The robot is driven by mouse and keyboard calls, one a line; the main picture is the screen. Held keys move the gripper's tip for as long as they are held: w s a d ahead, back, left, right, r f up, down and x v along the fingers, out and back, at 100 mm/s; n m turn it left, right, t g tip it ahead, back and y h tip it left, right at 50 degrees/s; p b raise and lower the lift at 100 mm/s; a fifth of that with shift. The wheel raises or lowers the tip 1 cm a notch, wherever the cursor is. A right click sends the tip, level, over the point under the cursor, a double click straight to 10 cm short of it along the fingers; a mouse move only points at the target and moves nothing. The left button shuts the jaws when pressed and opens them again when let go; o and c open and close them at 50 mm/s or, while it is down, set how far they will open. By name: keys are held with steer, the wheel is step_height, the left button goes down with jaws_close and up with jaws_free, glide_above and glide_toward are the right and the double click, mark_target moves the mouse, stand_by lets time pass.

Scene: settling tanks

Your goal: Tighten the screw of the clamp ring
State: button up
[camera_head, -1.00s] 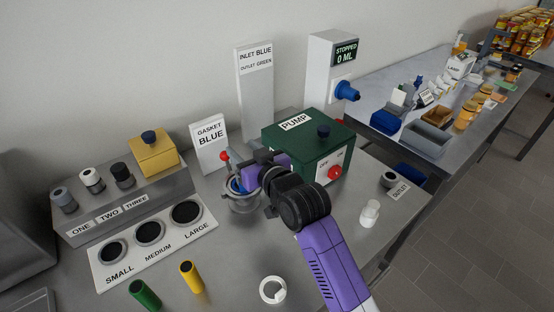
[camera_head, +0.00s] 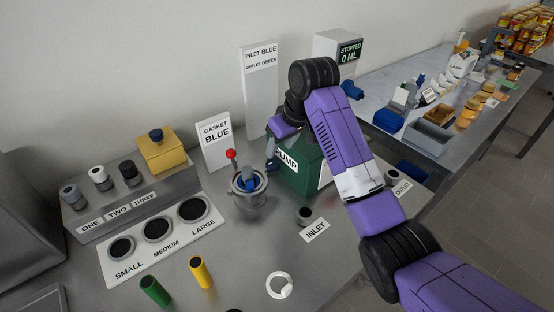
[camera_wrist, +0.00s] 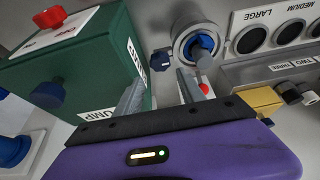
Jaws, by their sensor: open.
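The clamp ring (camera_head: 249,182) is a grey metal ring around the top of a round vessel on the steel table, left of the green pump. A blue and grey fitting stands inside it. In the wrist view the ring (camera_wrist: 178,36) is beyond my fingers, with a dark blue knob (camera_wrist: 161,59) at its side that looks like its screw. My gripper (camera_wrist: 160,84) is open, its two grey fingers pointing toward that knob. The knob shows between the fingertips, apparently beyond them; I see no grip on it. In the head view my gripper (camera_head: 272,152) is partly hidden by my wrist.
The green pump (camera_head: 303,172) stands close beside my fingers. A red-tipped lever (camera_head: 231,155) rises at the ring's left. The INLET port (camera_head: 305,216), a white open ring (camera_head: 280,286) and green and yellow cylinders lie toward the front. The table between them is bare.

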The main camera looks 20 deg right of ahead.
mark_target(273, 162)
steer(key=shift+p+x, duration=0.45)
steer(key=shift+x, duration=3.45)
steer(key=shift+s, duration=0.1)
jaws_close()
